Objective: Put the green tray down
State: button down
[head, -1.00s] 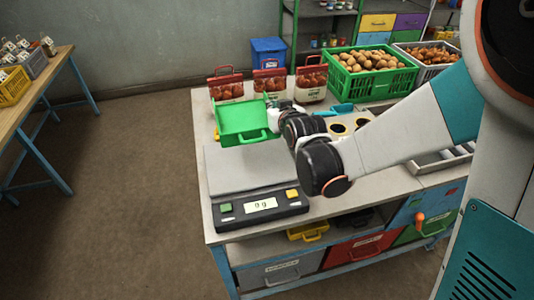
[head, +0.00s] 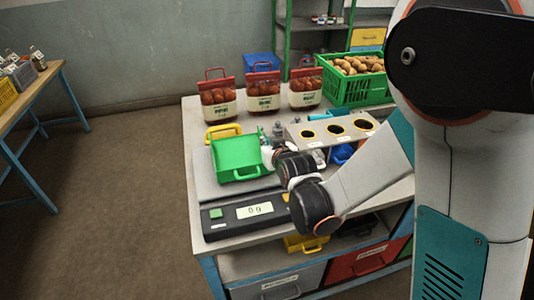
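The green tray (head: 237,152) is a shallow, empty tray with a handle at its front. It is level or nearly so, over the back part of the scale's grey plate (head: 206,188). The scale (head: 245,212) shows what looks like 0 g, and I cannot see clearly whether the tray touches the plate. My gripper (head: 267,157) is at the tray's right side and appears shut on its edge; the fingertips are small and partly hidden by the wrist.
A yellow handle (head: 222,128) shows just behind the tray. Three sacks (head: 263,93) stand along the back of the bench. A holder with round holes (head: 334,129) is to the right, and a green crate of potatoes (head: 356,82) is behind it.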

jog(key=shift+f, duration=0.7)
jog(key=shift+r, duration=0.1)
jog(key=c, duration=2.2)
grip_release()
jog(key=o, duration=0.4)
